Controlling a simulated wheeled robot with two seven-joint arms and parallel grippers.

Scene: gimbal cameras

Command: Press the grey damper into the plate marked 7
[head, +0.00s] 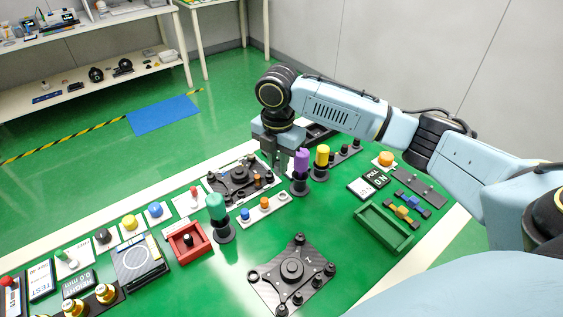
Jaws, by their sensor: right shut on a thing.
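My right gripper (283,163) points down above the right end of the far dark plate (222,184), beside the purple-topped post. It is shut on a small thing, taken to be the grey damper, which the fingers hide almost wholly. The far plate carries a round centre piece, dark corner studs and small orange parts near the gripper. A second dark plate (275,279) lies nearer to me, with a round hub and several dark studs at its corners. I cannot read a 7 on either plate. My left gripper is not in view.
A red tray (187,255) lies left, an empty green tray (383,233) right. Green table surface is free around the near plate.

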